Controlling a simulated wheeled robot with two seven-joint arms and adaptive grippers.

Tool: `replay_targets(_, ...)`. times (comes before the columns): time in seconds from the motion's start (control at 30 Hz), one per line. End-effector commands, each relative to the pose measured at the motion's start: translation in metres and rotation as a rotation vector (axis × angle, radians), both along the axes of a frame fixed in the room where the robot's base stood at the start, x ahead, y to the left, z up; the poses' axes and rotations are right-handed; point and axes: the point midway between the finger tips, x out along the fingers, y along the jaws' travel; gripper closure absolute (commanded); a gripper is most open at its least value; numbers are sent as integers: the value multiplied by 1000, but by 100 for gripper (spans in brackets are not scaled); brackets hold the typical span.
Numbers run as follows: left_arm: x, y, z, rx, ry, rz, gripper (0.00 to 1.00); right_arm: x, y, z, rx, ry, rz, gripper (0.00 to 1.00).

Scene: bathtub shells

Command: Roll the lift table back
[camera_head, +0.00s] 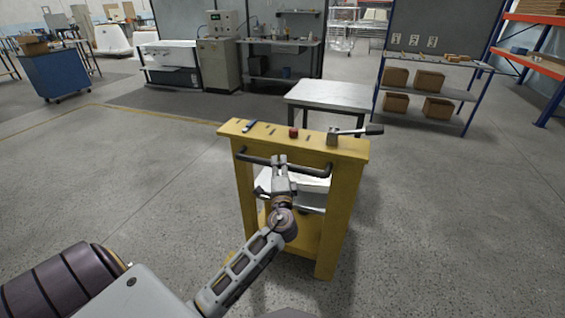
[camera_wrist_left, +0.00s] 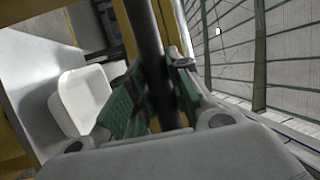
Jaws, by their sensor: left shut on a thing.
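The lift table (camera_head: 350,165) is a yellow stand in the middle of the head view. A dark push handle (camera_head: 252,158) runs along its near side, below the top. My left gripper (camera_head: 279,162) reaches up to the middle of this handle. In the left wrist view the dark handle bar (camera_wrist_left: 146,40) passes between the green-padded fingers of my left gripper (camera_wrist_left: 158,95), which is shut on it. The gripper hides part of the handle and the lower shelf. My right gripper is in neither view.
A lever (camera_head: 357,131) and a red knob (camera_head: 293,132) sit on the yellow top. A grey table (camera_head: 330,95) stands close behind. A shelf rack with boxes (camera_head: 428,93) is at the back right. The floor (camera_head: 120,175) is clear to the left and right.

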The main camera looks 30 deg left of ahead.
Motion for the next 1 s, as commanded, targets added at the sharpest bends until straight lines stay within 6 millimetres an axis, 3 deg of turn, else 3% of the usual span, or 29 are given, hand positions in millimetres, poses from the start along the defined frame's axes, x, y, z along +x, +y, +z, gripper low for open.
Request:
replay_targets(0.33,-35,-8,-3,-2,4,0,100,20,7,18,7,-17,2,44)
replay_targets(0.87,-41,-10,-1,0,2,-1,100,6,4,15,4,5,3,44)
replay_targets(0.9,-41,-10,-1,0,2,-1,76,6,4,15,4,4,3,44)
replay_targets(1.0,-41,-10,-1,0,2,-1,63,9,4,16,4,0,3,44)
